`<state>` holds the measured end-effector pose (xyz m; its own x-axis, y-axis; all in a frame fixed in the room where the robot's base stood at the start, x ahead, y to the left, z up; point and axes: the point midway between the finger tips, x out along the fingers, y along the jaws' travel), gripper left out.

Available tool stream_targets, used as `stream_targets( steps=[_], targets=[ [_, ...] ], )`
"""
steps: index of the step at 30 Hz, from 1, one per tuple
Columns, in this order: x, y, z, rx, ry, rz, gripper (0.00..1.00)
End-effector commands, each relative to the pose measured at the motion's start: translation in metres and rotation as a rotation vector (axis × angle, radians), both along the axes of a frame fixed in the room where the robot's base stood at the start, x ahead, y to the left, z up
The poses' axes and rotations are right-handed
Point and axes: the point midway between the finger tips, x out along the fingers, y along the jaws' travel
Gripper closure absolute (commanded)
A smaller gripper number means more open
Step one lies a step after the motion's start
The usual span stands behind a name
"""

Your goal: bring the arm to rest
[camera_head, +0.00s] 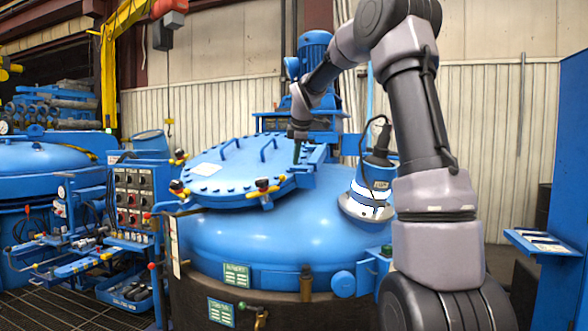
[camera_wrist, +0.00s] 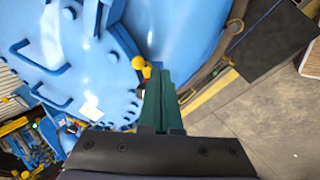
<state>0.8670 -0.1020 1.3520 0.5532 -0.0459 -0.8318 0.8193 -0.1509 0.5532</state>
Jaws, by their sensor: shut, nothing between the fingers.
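My gripper (camera_head: 297,151) hangs at the end of my raised, bent arm, in front of the far edge of the round blue lid (camera_head: 231,169) in the head view. In the wrist view my gripper (camera_wrist: 161,73) shows as two green fingers pressed together with nothing between them. The lid (camera_wrist: 75,62) lies below and to the left of the fingers there. It sits on the blue furnace body (camera_head: 270,240). I cannot tell the exact gap between the fingertips and the lid.
A control panel (camera_head: 133,198) with knobs stands left of the furnace. A blue motor (camera_head: 315,50) rises behind it. A white-banded fitting (camera_head: 368,195) stands on the furnace near my arm. A blue shelf (camera_head: 541,241) is at the right.

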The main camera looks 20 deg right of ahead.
Motion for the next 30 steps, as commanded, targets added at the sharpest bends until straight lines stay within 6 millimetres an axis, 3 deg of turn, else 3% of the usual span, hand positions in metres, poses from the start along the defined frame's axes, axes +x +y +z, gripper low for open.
stream_targets(
  steps=[5, 16, 19, 23, 30],
  targets=[
    [-0.007, 0.000, 0.013, 0.000, 0.000, 0.000, 1.00],
    [-0.009, 0.000, 0.015, 0.001, 0.001, -0.001, 1.00],
    [-0.019, 0.003, 0.019, 0.019, -0.003, -0.029, 1.00],
    [-0.060, 0.012, 0.031, 0.108, -0.009, -0.159, 1.00],
    [-0.186, 0.027, 0.042, 0.430, -0.024, -0.591, 1.00]
  ],
)
